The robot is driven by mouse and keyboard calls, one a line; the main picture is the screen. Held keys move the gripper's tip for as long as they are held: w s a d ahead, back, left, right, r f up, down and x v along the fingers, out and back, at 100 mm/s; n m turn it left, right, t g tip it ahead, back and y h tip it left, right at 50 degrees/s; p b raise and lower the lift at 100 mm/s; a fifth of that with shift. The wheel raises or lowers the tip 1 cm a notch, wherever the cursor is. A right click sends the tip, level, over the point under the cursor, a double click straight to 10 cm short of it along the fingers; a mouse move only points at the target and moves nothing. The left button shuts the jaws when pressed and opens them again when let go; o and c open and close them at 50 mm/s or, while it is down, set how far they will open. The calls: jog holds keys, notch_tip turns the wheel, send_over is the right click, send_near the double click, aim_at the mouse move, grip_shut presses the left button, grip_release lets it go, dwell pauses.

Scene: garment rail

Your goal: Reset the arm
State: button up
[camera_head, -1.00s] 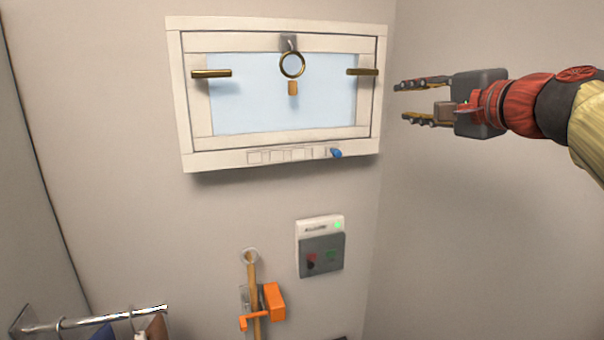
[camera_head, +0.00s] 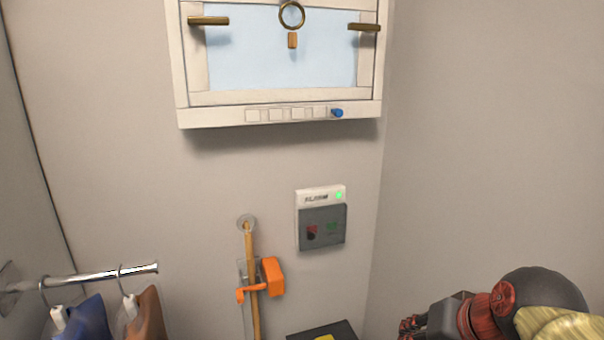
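My gripper (camera_head: 412,326) is at the bottom right of the head view, low in front of the right-hand wall. Its dark grey body and red wrist show, with the black and yellow arm behind. Only a small part of the fingers shows at the bottom edge, so I cannot tell whether they are open or shut. I see nothing held in the part that shows.
A white-framed window (camera_head: 280,50) with brass handles and a ring is above. An alarm box (camera_head: 322,218) with a green light and an orange-clamped wooden pole (camera_head: 251,260) are on the wall. A rail (camera_head: 90,277) with hanging garments is lower left. A dark box (camera_head: 322,332) is at the bottom.

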jog(key=s+f+n+b, duration=0.1)
jog(key=s+f+b, duration=0.2)
jog(key=f, duration=0.4)
jog(key=s+a+f+n+b, duration=0.1)
jog(key=s+f+b, duration=0.3)
jog(key=f+b, duration=0.2)
jog(key=s+f+n+g+h+b, duration=0.1)
jog(key=s+f+b, duration=0.2)
jog(key=f, duration=0.7)
jog(key=shift+s+a+f+n+b, duration=0.3)
jog(key=shift+s+a+b, duration=0.1)
jog(key=shift+b, duration=0.55)
